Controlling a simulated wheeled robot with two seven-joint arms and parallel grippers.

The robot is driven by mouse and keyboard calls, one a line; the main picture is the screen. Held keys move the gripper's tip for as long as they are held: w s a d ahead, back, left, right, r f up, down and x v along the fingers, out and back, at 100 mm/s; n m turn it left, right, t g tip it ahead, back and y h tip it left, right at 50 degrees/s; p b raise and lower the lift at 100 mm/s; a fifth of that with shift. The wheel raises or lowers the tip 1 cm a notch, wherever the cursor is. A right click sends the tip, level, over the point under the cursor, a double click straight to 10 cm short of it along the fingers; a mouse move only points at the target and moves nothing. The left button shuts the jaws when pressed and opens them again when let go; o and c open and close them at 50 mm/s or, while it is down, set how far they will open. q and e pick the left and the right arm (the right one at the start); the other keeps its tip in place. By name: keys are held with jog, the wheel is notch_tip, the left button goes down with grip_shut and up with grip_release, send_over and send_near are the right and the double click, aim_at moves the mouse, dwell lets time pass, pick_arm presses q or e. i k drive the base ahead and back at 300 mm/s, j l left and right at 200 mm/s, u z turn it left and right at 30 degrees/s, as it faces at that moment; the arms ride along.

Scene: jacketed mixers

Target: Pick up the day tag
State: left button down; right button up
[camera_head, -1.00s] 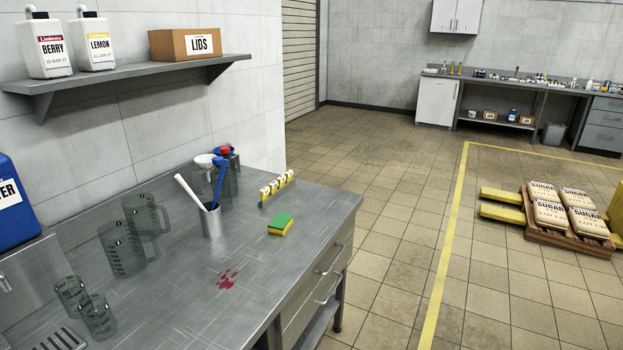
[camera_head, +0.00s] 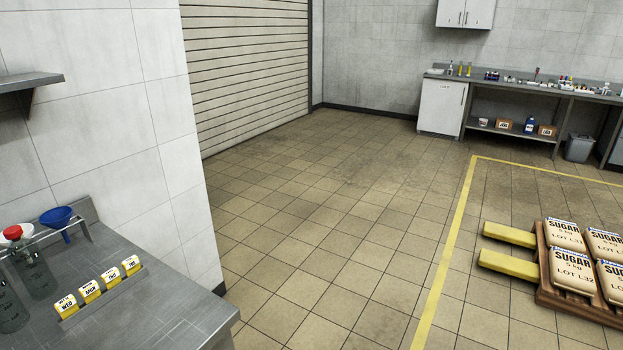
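Several small yellow and white day tags stand in a row in a dark holder (camera_head: 98,297) on the metal bench at lower left. The front tag reads WED (camera_head: 66,306). Behind it are a tag that seems to read MON (camera_head: 90,291), one reading THU (camera_head: 111,277), and a far one (camera_head: 131,265) whose lettering is hard to read. The tags are upright and apart from one another. Neither of my grippers shows in the head view.
The metal bench (camera_head: 185,318) ends at a corner near the wall. Funnels, one blue (camera_head: 57,217), and a red-capped bottle (camera_head: 32,268) stand behind the tags. A pallet of sugar sacks (camera_head: 572,270) is at right. The tiled floor (camera_head: 330,230) between is clear.

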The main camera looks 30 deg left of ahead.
aim_at(111, 278)
jog(key=i+u, duration=0.25)
jog(key=i, duration=0.3)
jog(key=i+l+u, duration=0.1)
jog(key=i+u, duration=0.15)
jog(key=i, duration=0.25)
jog(key=i+l+u, duration=0.3)
jog(key=i, duration=0.25)
jog(key=i+u, duration=0.15)
jog(key=u, duration=0.3)
jog(key=i+u, duration=0.2)
jog(key=u, duration=0.25)
jog(key=i+u, duration=0.2)
jog(key=u, duration=0.25)
jog(key=i+l+u, duration=0.15)
jog(key=u, duration=0.3)
jog(key=i+l+u, duration=0.15)
jog(key=u, duration=0.3)
